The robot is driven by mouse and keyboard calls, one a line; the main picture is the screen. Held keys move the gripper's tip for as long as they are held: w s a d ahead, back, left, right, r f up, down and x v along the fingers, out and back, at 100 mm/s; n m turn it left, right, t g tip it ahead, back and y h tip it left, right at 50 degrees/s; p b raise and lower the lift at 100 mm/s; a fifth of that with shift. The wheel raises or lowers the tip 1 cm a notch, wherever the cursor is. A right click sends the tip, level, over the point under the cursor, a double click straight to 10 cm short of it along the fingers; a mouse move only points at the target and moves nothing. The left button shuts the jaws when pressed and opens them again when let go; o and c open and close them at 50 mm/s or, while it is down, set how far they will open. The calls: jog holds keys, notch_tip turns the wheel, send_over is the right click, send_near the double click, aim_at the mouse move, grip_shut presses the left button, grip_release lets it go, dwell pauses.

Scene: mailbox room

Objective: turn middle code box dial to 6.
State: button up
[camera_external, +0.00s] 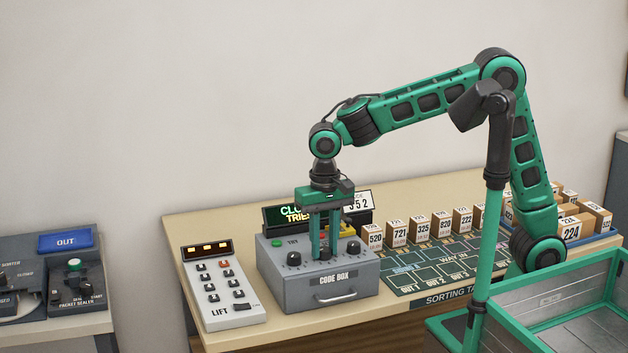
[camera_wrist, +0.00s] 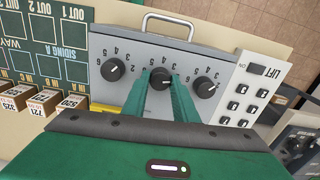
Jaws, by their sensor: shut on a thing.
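The grey code box (camera_external: 318,297) stands on the sorting table with a drawer handle on its front. It also fills the middle of the wrist view (camera_wrist: 135,48). Its middle dial (camera_wrist: 160,78) is black and sits between the two green fingers of my gripper (camera_wrist: 161,80). My gripper (camera_external: 324,254) points straight down and is shut on the middle dial. The numbers right around this dial are partly hidden by the fingers, so its setting is hard to read. The two outer dials (camera_wrist: 112,69) and (camera_wrist: 205,87) are free.
A lift keypad (camera_external: 221,288) stands left of the code box. A display (camera_external: 291,215) and a card reading 352 (camera_external: 358,202) stand behind it. Numbered parcels (camera_external: 397,233) and the dark track board (camera_external: 440,262) lie to the right. A green-rimmed bin (camera_external: 545,303) is at front right.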

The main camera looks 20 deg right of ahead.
jog(key=n, duration=0.3)
jog(key=shift+n, duration=0.4)
jog(key=n, duration=0.3)
jog(key=shift+n, duration=0.4)
jog(key=n, duration=0.8)
jog(key=shift+w, duration=0.1)
jog(key=n, duration=0.4)
jog(key=shift+d+n, duration=0.1)
jog(key=shift+n, duration=0.2)
jog(key=n, duration=0.3)
jog(key=shift+n, duration=0.3)
jog(key=n, duration=0.3)
jog(key=shift+w+n, duration=0.1)
jog(key=shift+n, duration=2)
